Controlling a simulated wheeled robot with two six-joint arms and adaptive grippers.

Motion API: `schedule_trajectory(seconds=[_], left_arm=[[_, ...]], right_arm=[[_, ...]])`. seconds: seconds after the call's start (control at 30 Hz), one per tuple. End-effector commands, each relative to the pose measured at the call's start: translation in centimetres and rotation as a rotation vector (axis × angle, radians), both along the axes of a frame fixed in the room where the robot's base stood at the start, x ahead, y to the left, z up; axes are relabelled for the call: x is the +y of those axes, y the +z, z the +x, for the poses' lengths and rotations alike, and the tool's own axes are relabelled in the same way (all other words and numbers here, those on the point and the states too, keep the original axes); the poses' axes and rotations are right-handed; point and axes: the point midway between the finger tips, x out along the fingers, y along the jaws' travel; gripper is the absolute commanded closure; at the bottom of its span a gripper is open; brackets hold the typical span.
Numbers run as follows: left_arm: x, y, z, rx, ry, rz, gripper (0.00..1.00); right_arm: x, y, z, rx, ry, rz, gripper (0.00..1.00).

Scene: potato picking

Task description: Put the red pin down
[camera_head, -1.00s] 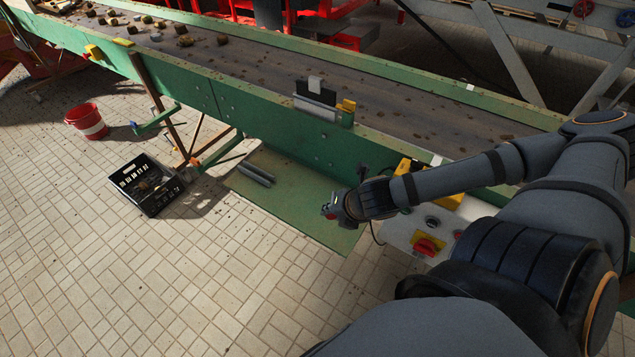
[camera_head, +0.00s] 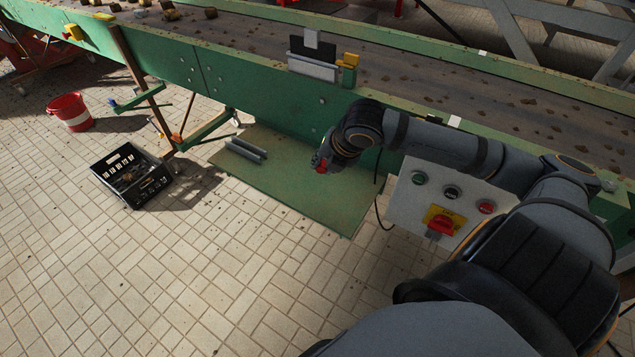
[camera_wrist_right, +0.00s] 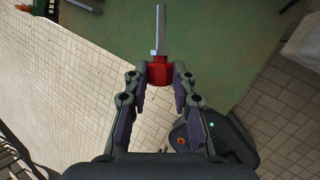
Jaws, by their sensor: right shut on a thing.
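The red pin has a red head and a grey metal shaft; it shows in the right wrist view (camera_wrist_right: 159,72), its shaft pointing away from the gripper. My right gripper (camera_wrist_right: 160,82) is shut on the red head. In the head view the right gripper (camera_head: 321,166) hangs over the green mat (camera_head: 290,185) beside the conveyor, with the red head (camera_head: 321,169) just visible at its tip. The gap between the pin and the mat is hard to judge. My left gripper is not in view.
Two grey bars (camera_head: 246,150) lie on the mat, left of the gripper. The green conveyor side (camera_head: 260,95) rises behind. A control box (camera_head: 430,205) with a red switch stands to the right. A black crate (camera_head: 133,177) and a red bucket (camera_head: 70,112) stand on the left floor.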

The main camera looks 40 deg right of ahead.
Motion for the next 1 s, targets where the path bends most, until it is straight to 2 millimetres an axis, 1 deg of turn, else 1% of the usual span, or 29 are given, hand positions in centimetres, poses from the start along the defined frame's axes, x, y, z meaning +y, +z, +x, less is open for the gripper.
schedule_trajectory(seconds=[0.03, 0.07, 0.1, 0.3, 0.4, 0.6, 0.67, 0.7, 0.8, 0.87, 1.0], left_arm=[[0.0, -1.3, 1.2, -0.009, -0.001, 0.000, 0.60], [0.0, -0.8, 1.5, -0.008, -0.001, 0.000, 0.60], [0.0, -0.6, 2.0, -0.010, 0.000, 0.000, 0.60], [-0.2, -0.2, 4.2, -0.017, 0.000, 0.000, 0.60], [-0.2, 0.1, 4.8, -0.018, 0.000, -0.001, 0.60], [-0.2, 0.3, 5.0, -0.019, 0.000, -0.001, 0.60], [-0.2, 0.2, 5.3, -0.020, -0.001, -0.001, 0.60], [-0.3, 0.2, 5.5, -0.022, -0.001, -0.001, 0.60], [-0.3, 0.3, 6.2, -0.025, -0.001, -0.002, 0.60], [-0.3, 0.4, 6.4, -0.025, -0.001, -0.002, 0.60], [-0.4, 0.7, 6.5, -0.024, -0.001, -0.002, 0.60]], right_arm=[[0.4, -1.1, 0.5, -0.004, 0.008, 0.017, 1.00], [0.1, -1.1, 0.8, -0.002, 0.005, 0.016, 1.00], [-0.1, -1.5, 1.2, -0.002, 0.004, 0.014, 1.00], [-0.7, -4.2, 3.3, 0.002, 0.004, 0.013, 1.00], [-1.1, -5.2, 4.1, 0.004, 0.005, 0.008, 1.00], [-1.4, -5.6, 4.5, 0.003, 0.006, 0.002, 1.00], [-1.4, -6.0, 4.8, 0.004, 0.005, 0.005, 1.00], [-1.4, -6.5, 5.1, 0.004, 0.005, 0.007, 1.00], [-1.4, -8.5, 4.9, 0.007, 0.006, 0.004, 1.00], [-1.5, -9.2, 4.9, 0.007, 0.006, 0.004, 1.00], [-1.5, -9.2, 5.0, 0.003, 0.007, 0.002, 1.00]])
